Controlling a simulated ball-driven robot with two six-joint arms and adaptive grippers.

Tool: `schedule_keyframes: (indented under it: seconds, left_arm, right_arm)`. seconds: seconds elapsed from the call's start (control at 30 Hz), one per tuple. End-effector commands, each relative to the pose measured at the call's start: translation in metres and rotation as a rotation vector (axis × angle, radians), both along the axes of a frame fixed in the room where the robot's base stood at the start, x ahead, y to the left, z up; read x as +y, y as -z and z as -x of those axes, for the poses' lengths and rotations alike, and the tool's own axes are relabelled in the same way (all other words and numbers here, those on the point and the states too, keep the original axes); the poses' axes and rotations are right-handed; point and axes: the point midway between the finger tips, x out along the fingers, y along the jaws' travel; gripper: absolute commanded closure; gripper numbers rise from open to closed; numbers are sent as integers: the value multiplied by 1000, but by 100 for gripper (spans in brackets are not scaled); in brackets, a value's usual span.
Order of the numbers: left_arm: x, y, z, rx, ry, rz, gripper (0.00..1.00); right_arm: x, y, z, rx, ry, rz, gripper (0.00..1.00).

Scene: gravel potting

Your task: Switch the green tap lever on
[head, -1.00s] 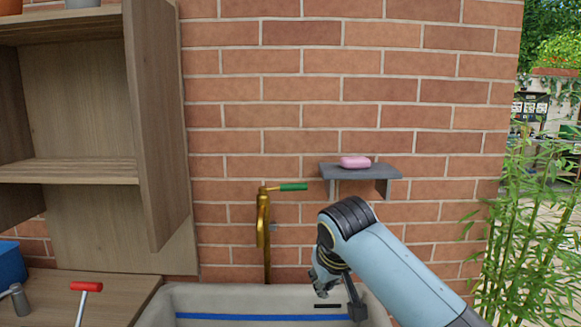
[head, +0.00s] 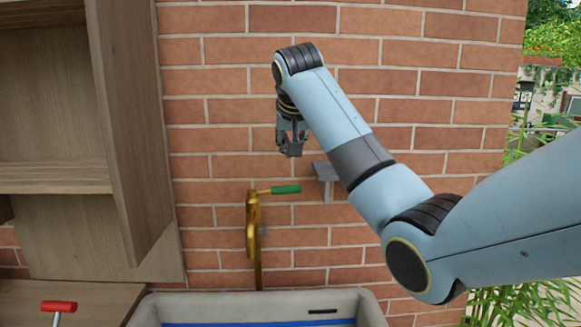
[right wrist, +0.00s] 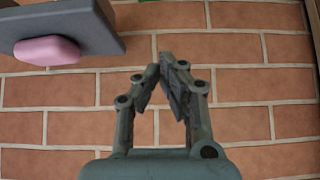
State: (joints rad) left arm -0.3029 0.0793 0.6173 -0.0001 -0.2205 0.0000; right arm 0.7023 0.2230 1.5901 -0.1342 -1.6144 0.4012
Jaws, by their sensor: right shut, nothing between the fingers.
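The brass tap (head: 252,225) stands upright against the brick wall above the sink. Its green lever (head: 286,189) points out sideways to the right from the tap's top. My right gripper (head: 291,153) is shut and empty, pointing down above the lever and apart from it in the picture. In the right wrist view its fingers (right wrist: 163,68) come together in front of bare brick, and neither tap nor lever shows there. My left gripper is not in view.
A small grey wall shelf (head: 325,171) is partly hidden behind my right arm; in the right wrist view it carries a pink soap (right wrist: 47,51). The sink (head: 180,304) lies below the tap. A wooden cabinet (head: 135,130) stands left, with a red-handled tool (head: 58,307) below.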

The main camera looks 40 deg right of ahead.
Motion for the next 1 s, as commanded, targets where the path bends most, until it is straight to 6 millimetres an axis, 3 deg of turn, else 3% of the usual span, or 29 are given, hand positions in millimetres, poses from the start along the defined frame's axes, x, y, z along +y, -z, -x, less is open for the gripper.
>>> schedule_keyframes:
  seconds: [0.6, 0.8, 1.0]
  left_arm:
    - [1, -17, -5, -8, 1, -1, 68]
    - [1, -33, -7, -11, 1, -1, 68]
    - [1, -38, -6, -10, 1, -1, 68]
  right_arm:
    - [-35, 73, -58, 3, 1, -1, 100]
    - [-20, 75, -33, 1, -2, 0, 100]
    - [-14, 78, -23, 1, -1, 0, 100]
